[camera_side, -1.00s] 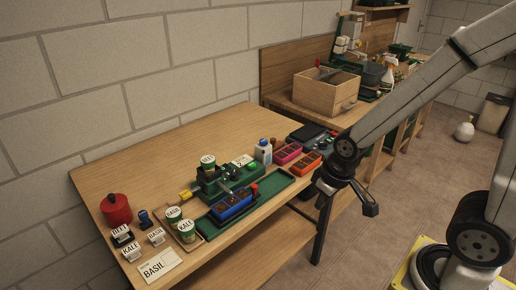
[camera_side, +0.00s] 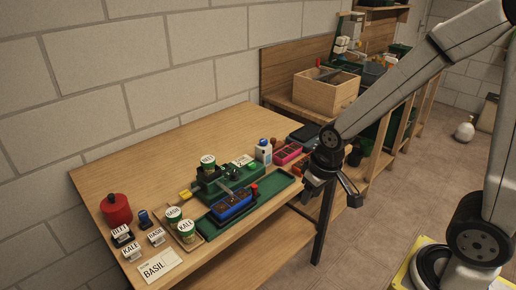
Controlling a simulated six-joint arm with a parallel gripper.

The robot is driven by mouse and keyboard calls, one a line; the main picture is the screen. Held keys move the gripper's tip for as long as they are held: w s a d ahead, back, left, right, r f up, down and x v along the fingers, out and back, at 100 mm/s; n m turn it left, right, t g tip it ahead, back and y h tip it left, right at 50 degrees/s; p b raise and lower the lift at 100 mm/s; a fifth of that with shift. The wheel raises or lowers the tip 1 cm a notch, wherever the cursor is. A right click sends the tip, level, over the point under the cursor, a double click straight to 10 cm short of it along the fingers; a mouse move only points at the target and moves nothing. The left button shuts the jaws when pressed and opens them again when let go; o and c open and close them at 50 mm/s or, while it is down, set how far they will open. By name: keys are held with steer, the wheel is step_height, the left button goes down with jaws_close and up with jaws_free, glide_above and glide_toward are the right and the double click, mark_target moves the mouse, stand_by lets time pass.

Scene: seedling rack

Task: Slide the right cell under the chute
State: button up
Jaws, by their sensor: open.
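A blue seedling tray (camera_side: 232,206) with soil-filled cells sits in a long green track (camera_side: 276,190) on the wooden table. Behind it stands a green dispenser (camera_side: 213,185) with a round-labelled jar (camera_side: 208,161) on top. A small pale chute (camera_side: 226,188) slopes from the dispenser towards the tray; which cell lies under it is too small to tell. My gripper (camera_side: 331,191) is open and empty, to the right of the tray and the track's end, in front of the table's right corner in the picture.
A pink tray (camera_side: 287,152) and a white bottle (camera_side: 264,151) stand right of the dispenser. Labelled jars (camera_side: 187,231), name tags (camera_side: 155,236), a BASIL card (camera_side: 157,266) and a red canister (camera_side: 117,209) are at left. The table's back left is clear.

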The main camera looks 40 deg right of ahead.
steer(key=w+d+m+g, duration=0.1)
steer(key=w+m, duration=0.3)
steer(key=w, duration=0.8)
steer(key=m+g, duration=0.1)
steer(key=m, duration=0.3)
glide_above(254, 186)
steer(key=shift+d+f, duration=0.1)
steer(key=shift+f, duration=2.25)
steer(key=shift+f, duration=0.15)
steer(key=shift+f, duration=3.75)
jaws_close()
steer(key=shift+r, duration=0.1)
